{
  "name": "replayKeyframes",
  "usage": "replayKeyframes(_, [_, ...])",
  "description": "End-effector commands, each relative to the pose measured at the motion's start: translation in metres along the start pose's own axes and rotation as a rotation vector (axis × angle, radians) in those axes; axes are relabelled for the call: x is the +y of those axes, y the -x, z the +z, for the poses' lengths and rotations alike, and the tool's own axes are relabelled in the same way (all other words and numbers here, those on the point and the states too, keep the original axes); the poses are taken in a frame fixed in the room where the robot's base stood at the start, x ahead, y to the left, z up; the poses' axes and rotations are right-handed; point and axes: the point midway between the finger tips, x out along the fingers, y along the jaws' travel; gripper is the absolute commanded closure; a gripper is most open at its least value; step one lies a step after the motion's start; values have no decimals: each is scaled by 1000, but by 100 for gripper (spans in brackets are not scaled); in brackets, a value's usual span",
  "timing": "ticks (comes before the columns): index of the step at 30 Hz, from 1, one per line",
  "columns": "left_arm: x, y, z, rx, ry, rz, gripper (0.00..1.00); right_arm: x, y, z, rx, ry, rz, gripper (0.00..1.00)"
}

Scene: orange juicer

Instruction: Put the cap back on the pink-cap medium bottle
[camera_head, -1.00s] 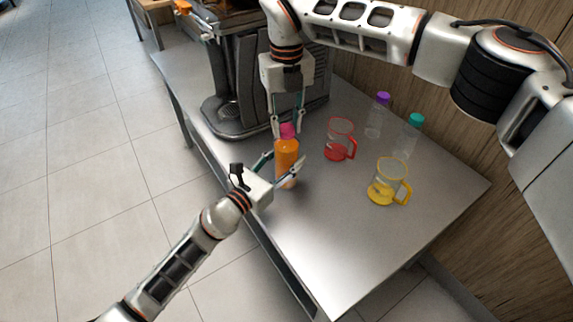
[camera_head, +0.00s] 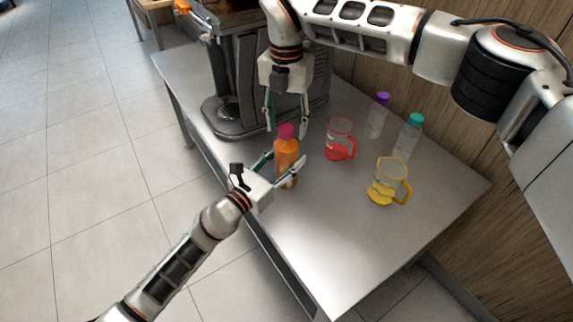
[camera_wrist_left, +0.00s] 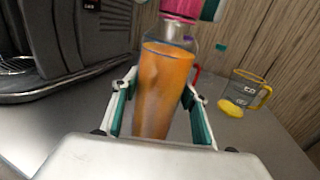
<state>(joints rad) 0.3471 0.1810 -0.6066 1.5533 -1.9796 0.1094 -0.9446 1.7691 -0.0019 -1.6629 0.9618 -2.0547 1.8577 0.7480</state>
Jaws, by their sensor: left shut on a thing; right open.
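The pink-cap medium bottle (camera_head: 286,160) stands upright near the table's front edge, filled with orange juice; it also shows in the left wrist view (camera_wrist_left: 163,85). Its pink cap (camera_head: 286,131) sits on top of the neck and shows at the upper edge of the left wrist view (camera_wrist_left: 182,8). My left gripper (camera_head: 282,168) is shut around the bottle's body, one finger on each side. My right gripper (camera_head: 287,124) points down from above, open, its fingertips apart on either side of the cap. The cap's thread is hidden.
A black juicer machine (camera_head: 235,115) stands at the back left. A red-handled jug (camera_head: 340,140) and a yellow-handled jug (camera_head: 388,182) stand to the right. Purple-cap (camera_head: 377,118) and teal-cap (camera_head: 407,138) bottles stand behind. The table's front right (camera_head: 335,250) is clear.

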Motion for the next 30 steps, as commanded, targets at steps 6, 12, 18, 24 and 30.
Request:
replayKeyframes(6, [0, 0, 0, 0, -1, 1, 100, 0, 20, 1, -4, 0, 2, 54])
replayKeyframes(12, [0, 0, 0, 0, -1, 1, 100, 0, 60, 1, -4, -1, 1, 54])
replayKeyframes(18, [0, 0, 0, 0, -1, 1, 100, 0, 97, 0, -4, 0, 1, 54])
replayKeyframes(24, [0, 0, 0, 0, -1, 1, 100, 0, 116, 0, -2, 0, 0, 54])
replayKeyframes(30, [0, 0, 0, 0, -1, 1, 100, 0, 120, 0, 0, -1, -1, 54])
